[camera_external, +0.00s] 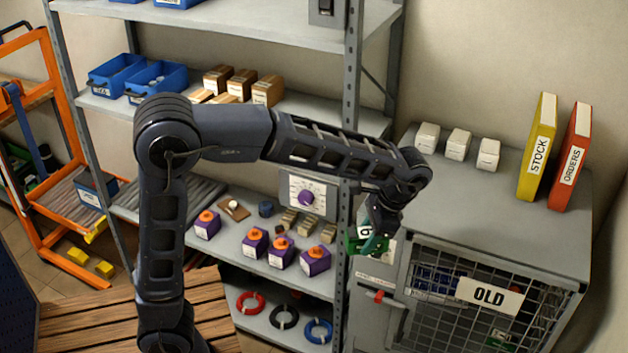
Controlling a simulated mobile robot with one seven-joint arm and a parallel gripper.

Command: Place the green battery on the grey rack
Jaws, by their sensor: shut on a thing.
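My gripper (378,228) points down in front of the grey rack's right post, beside the grey cabinet. It is shut on the green battery (354,243), which has a white label and is partly hidden by the fingers. The battery is held up at about the height of the cabinet's upper front edge. The grey rack (300,35) is a tall metal shelf unit at the back. Its middle-low shelf bears several purple batteries (255,243) with orange tops. I cannot tell whether the green battery touches the post.
Yellow (537,150) and red (572,160) binders and white boxes (458,145) stand on top. An orange frame (62,110) stands at left.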

